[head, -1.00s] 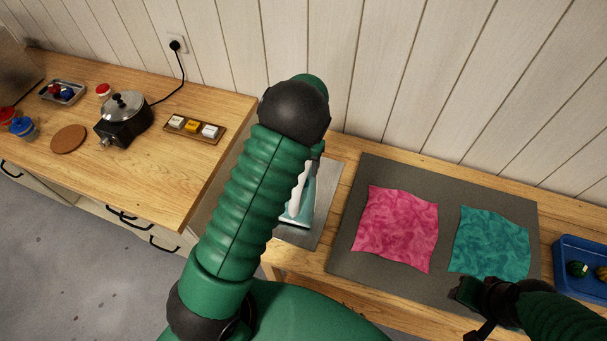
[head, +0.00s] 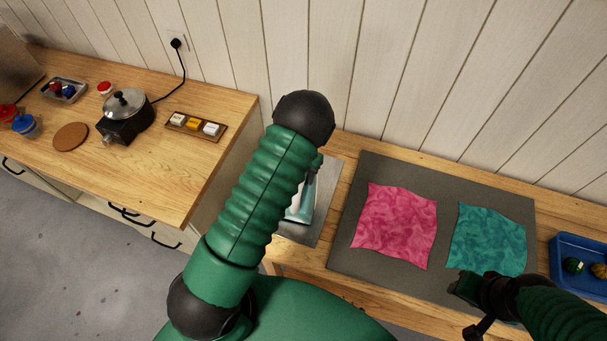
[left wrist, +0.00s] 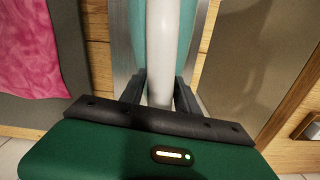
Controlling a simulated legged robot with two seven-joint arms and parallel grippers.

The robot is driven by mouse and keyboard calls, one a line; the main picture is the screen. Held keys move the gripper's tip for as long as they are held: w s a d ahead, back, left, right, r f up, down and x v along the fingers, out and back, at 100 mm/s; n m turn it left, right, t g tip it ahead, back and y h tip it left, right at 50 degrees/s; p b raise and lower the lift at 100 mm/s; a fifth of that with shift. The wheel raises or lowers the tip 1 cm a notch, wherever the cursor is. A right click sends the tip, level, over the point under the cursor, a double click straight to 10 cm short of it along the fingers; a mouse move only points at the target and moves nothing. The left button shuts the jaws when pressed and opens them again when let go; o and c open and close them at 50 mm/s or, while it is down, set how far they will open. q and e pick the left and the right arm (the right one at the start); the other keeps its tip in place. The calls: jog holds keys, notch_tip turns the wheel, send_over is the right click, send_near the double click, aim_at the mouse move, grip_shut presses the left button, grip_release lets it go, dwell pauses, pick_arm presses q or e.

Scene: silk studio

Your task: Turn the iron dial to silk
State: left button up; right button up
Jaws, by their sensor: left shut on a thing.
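The iron (head: 304,205) is teal and white and stands on a metal plate (head: 325,205) on the right bench, partly hidden behind my left arm. The left wrist view shows its white handle (left wrist: 165,45) running between the fingers of my left gripper (left wrist: 161,92). My left gripper is shut on this handle. In the head view that gripper is mostly hidden by my arm. I cannot make out the iron's dial in either view. My right gripper (head: 462,286) is over the near edge of the grey mat, just below the teal cloth; its fingers are too dark to read.
A grey mat (head: 350,255) bears a pink cloth (head: 396,226) and a teal cloth (head: 486,240). A blue tray (head: 560,286) stands at the right. The left counter holds a pot on a cooker (head: 125,115) and a wooden tray (head: 218,140) of small blocks.

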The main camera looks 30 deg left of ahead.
pick_arm(q)
grip_shut()
jog(key=shift+w+n+b, duration=0.1)
jog(key=shift+n+b, duration=0.3)
jog(key=shift+n, duration=1.9)
jog(key=o, duration=1)
grip_release()
jog(key=shift+r+b, duration=1.65)
jog(key=shift+r, duration=6.75)
